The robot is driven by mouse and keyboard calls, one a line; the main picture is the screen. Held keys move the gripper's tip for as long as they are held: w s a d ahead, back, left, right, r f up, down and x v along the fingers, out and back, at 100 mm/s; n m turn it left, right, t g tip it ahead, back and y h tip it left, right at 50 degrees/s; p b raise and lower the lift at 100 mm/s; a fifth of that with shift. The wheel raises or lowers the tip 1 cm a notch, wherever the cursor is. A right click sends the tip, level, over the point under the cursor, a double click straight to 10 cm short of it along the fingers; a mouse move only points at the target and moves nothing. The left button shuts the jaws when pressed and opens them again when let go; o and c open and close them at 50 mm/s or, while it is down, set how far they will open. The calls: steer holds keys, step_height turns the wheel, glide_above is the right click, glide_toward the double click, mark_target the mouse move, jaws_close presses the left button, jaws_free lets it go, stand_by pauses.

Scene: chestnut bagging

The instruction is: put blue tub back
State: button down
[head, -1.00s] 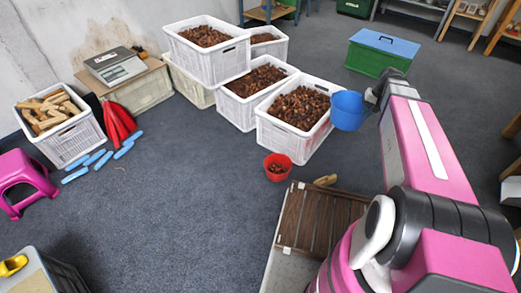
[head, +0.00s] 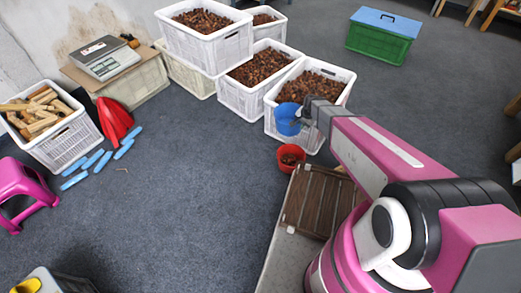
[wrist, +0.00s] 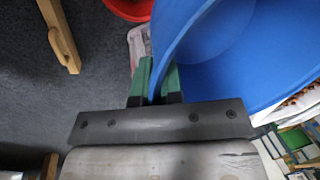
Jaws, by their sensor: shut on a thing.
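The blue tub (head: 287,119) is in my gripper, held by its wall in front of the nearest chestnut crate in the head view. In the wrist view the tub (wrist: 245,50) fills the upper right, and its rim passes between the green fingers of my gripper (wrist: 160,80). The gripper is shut on that wall. The inside that shows in the wrist view is plain blue with no chestnuts visible. The fingertips are hidden in the head view.
A red tub (head: 291,157) with chestnuts stands on the floor just below the blue tub. White crates (head: 306,141) of chestnuts stand behind. A brown slatted board (head: 318,203) lies in front. A crate of wood (head: 67,147) and blue pieces (head: 74,181) are left, with open floor between.

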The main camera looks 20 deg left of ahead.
steer(key=s+a+f+m, duration=0.1)
steer(key=s+a+f, duration=0.4)
steer(key=a+f, duration=0.3)
steer(key=s+a+f+m, duration=0.1)
steer(key=s+a+f, duration=0.45)
steer(key=f, duration=0.35)
steer(key=shift+w+a+f, duration=0.7)
steer(key=shift+w+f, duration=1.15)
steer(key=shift+w+a+f, duration=0.65)
steer(key=shift+w+f, duration=1.2)
steer(key=shift+w, duration=0.05)
steer(key=shift+w+a+f, duration=0.7)
steer(key=shift+w+f, duration=1.15)
steer(key=shift+f, duration=0.15)
steer(key=c, duration=1.3)
jaws_free()
steer(key=shift+o, duration=0.2)
